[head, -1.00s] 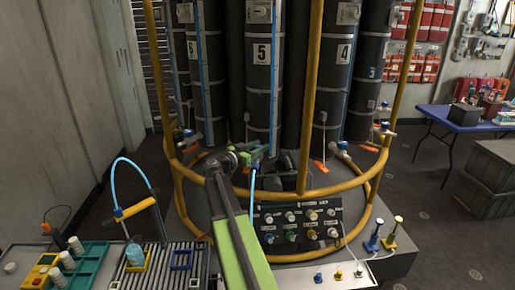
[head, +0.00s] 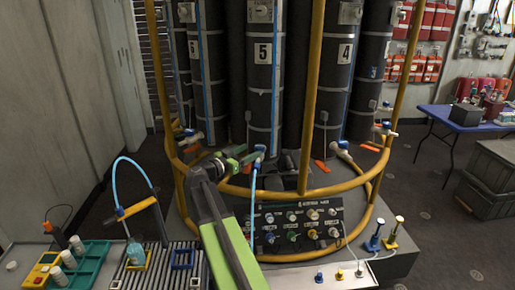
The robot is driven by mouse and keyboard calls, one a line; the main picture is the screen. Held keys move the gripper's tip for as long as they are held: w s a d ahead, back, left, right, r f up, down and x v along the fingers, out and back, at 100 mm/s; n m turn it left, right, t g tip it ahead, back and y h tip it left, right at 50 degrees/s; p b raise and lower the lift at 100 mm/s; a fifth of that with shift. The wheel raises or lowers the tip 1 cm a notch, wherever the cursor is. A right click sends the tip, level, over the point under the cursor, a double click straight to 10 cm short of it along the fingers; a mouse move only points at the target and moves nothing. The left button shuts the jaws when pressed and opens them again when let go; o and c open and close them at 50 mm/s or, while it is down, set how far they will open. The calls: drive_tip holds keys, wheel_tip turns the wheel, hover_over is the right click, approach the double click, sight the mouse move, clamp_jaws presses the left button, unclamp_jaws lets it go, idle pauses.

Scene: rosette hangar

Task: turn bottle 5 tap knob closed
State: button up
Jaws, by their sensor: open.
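Bottle 5 (head: 263,85) is a tall black cylinder with a white "5" label, standing inside a yellow tubular frame. Its tap (head: 254,156) sticks out low at the front, with a small blue knob (head: 260,148) on its end. A light blue hose hangs down from there. My gripper (head: 242,156), with green fingers, is open just left of the knob, pointing right towards it. The fingers look apart from the knob, though the contact is too small to tell surely. The knob's turn position cannot be read.
The yellow frame's ring (head: 300,193) runs close below my gripper. A dark control panel (head: 300,225) with several knobs stands below right. Other bottles, such as bottle 4 (head: 338,85), stand alongside. A slatted tray (head: 160,270) lies at lower left.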

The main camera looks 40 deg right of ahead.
drive_tip(key=a, duration=1)
drive_tip(key=shift+a, duration=0.25)
